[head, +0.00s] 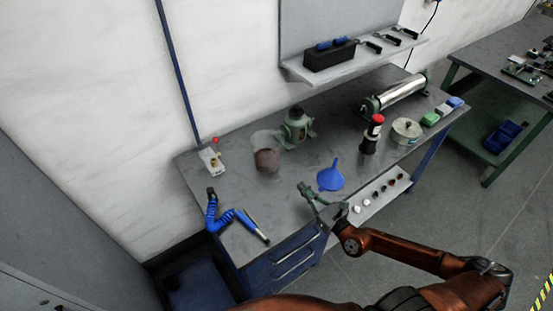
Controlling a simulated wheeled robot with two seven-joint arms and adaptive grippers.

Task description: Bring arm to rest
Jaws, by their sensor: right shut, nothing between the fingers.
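My right arm (410,252) reaches in from the lower right. My right gripper (305,191) is over the front part of the workbench (185,163), left of a blue funnel (330,178). Its fingers are shut and hold nothing. Whether the fingertips touch the bench top cannot be told. My left gripper is not in view.
The floor (440,215) at right is clear.

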